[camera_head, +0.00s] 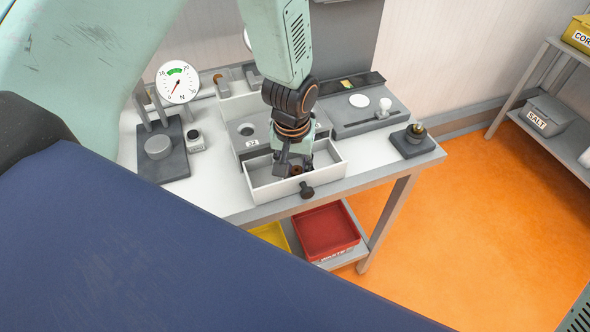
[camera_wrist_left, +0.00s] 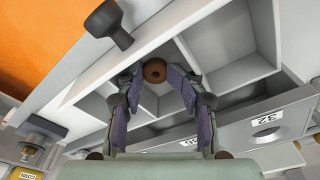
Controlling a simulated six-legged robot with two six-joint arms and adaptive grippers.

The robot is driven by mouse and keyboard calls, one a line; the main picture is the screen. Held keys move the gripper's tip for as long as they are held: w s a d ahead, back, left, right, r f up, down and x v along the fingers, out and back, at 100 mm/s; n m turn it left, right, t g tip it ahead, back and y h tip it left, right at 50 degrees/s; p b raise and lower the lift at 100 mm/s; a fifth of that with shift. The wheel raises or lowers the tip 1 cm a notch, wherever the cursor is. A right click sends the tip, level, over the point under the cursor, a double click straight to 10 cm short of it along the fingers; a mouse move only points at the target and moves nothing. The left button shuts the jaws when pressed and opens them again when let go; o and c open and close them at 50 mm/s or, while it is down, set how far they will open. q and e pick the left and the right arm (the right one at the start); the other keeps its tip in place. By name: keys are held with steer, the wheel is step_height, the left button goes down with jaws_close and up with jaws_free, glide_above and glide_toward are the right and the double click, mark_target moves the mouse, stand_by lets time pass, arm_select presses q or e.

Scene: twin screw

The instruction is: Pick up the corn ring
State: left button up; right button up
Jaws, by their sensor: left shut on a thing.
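A small brown ring (camera_wrist_left: 155,71) with a dark hole sits between the fingertips of my left gripper (camera_wrist_left: 156,76) in the left wrist view. The gripper is shut on it. In the head view my left gripper (camera_head: 293,165) points down into an open white drawer (camera_head: 333,176), and a bit of the brown ring (camera_head: 298,169) shows beside the fingers. The drawer also shows in the left wrist view (camera_wrist_left: 238,78), with dividers making several compartments. I cannot tell how high the ring is above the drawer floor. My right gripper is not in view.
A dark knob (camera_head: 307,190) sticks out from the drawer front. A grey plate (camera_head: 372,112) and a dark block (camera_head: 413,143) lie right. Red (camera_head: 325,232) and yellow (camera_head: 271,236) trays sit below.

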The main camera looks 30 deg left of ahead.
mark_target(294, 170)
arm_select(q)
steer(key=shift+s+a, duration=0.1)
steer(key=shift+a, duration=0.1)
steer(key=shift+c, duration=0.3)
steer(key=shift+d, duration=0.1)
steer(key=shift+r, duration=0.2)
step_height(294, 170, up, 10)
steer(key=shift+f, duration=0.2)
jaws_close()
steer(key=shift+c, duration=2.2)
jaws_free()
steer(key=o, duration=1.6)
steer(key=shift+r, duration=0.1)
